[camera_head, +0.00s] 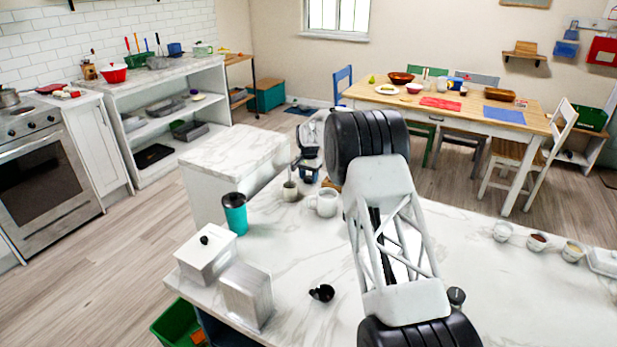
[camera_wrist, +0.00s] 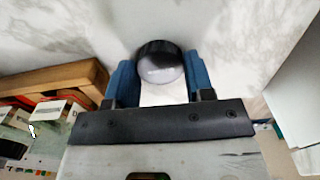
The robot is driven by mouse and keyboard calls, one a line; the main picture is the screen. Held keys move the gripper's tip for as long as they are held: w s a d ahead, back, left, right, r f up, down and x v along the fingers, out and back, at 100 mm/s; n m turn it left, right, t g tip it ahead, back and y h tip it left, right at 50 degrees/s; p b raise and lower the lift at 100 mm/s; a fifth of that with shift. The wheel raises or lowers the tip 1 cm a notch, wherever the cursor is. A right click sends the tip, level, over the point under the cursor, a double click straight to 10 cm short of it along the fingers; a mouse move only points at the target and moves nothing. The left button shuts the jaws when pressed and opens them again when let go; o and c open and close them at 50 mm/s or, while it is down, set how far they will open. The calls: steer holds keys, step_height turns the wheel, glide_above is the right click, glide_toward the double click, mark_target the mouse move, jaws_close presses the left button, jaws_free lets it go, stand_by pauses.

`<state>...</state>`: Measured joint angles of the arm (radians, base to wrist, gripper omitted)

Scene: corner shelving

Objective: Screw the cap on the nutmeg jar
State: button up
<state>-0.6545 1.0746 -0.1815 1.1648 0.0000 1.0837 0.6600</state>
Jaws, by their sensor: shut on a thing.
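In the wrist view, my gripper (camera_wrist: 160,80) has its two blue fingers on either side of a round black cap (camera_wrist: 158,52). I cannot tell whether the nutmeg jar is under or joined to the cap. In the head view, my arm hides the gripper and the cap. A small dark-topped object (camera_head: 456,297) shows just right of my arm; I cannot tell whether it is a jar.
A small black cup-like item (camera_head: 322,292) lies on the marble counter (camera_head: 520,300). A white canister (camera_head: 207,256), a metal box (camera_head: 247,295), a teal tumbler (camera_head: 235,214) and a white mug (camera_head: 324,203) stand to the left. Several small bowls (camera_head: 537,242) line the right side. A wooden edge (camera_wrist: 55,82) shows in the wrist view.

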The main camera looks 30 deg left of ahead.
steer(key=d+r+m, duration=0.2)
steer(key=d+r, duration=0.1)
steer(key=r, duration=0.1)
steer(key=w+d+r+m, duration=0.1)
steer(key=d+r+m, duration=0.1)
steer(key=d+r, duration=0.2)
steer(key=w+d+r+m, duration=0.1)
steer(key=d+r+m, duration=0.1)
steer(key=d+r, duration=0.2)
steer(key=shift+r, duration=0.75)
steer(key=shift+f, duration=0.35)
steer(key=shift+f, duration=2.35)
steer(key=shift+f, duration=0.15)
steer(key=m, duration=0.4)
steer(key=shift+m, duration=0.3)
stand_by(0.3)
